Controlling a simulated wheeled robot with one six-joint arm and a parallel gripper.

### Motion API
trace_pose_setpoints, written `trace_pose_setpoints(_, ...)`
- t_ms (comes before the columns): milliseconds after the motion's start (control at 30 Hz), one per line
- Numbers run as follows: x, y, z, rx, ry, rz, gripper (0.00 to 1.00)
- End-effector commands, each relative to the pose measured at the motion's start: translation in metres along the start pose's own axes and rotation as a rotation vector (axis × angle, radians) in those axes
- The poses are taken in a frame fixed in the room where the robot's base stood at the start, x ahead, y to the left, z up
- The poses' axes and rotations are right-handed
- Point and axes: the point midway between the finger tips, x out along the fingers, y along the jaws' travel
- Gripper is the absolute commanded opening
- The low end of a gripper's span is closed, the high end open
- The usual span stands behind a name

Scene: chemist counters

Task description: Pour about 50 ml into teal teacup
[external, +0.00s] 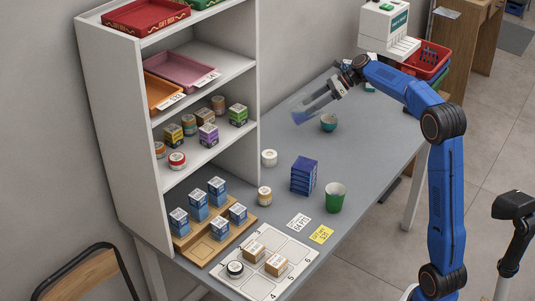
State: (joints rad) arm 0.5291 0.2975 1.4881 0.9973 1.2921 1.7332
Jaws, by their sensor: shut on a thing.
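A small teal teacup (329,122) stands upright on the grey counter. My gripper (318,101) is above the counter, up and to the left of the teacup in the picture. It is shut on a clear, bluish vessel (298,112), which looks tilted and is too faint to make out well. The vessel appears apart from the teacup. I cannot see any stream of liquid, and the level inside the teacup is too small to tell.
A green cup (335,197) and a stack of blue boxes (304,175) stand nearer on the counter (370,150). A white shelf unit (215,165) rises at the left. A white machine (385,28) and a red basket (430,58) are at the far end.

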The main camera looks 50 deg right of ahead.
Motion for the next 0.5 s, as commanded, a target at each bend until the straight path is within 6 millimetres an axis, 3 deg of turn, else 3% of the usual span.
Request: trace_pose_setpoints(500, -0.0003, -0.0017, -0.0091, -0.005, -0.124, 0.026, 0.36)
